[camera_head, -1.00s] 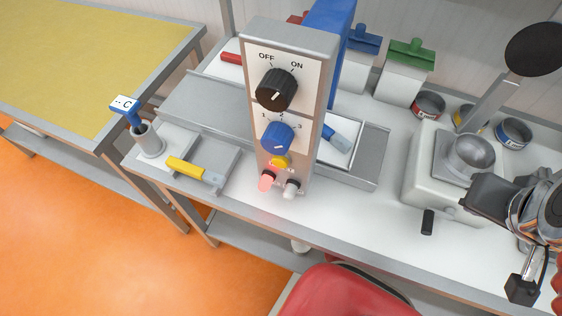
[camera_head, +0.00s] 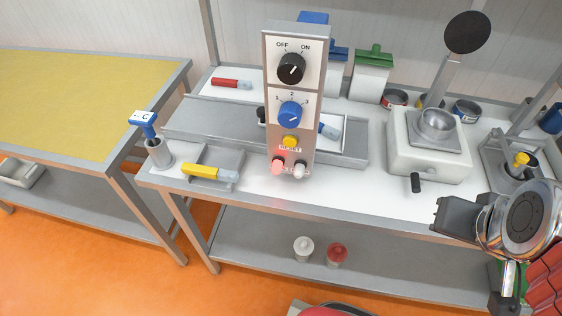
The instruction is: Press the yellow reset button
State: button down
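The yellow reset button (camera_head: 291,142) is on the front of an upright grey control panel (camera_head: 268,100), above a small dark label. Above it are a blue 1-2-3 knob (camera_head: 290,114) and a black OFF/ON knob (camera_head: 291,68), whose pointer looks turned toward ON. Below it are a pinkish-red, lit-looking lamp (camera_head: 278,166) and a pale white one (camera_head: 299,170). My gripper (camera_head: 455,216) seems to be the dark end of my arm at the lower right, well apart from the panel. Its fingers cannot be made out.
The panel stands on a white bench with a grey front edge (camera_head: 345,222). A yellow-handled tool (camera_head: 203,171) lies in a tray left of the panel. A white device with a metal bowl (camera_head: 428,145) stands to the right.

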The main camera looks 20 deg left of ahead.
aim_at(290, 139)
jog(key=u, duration=0.05)
jog(key=k, duration=1.5)
jog(key=u, duration=1.5)
jog(key=i, duration=1)
jog(key=z, duration=0.05)
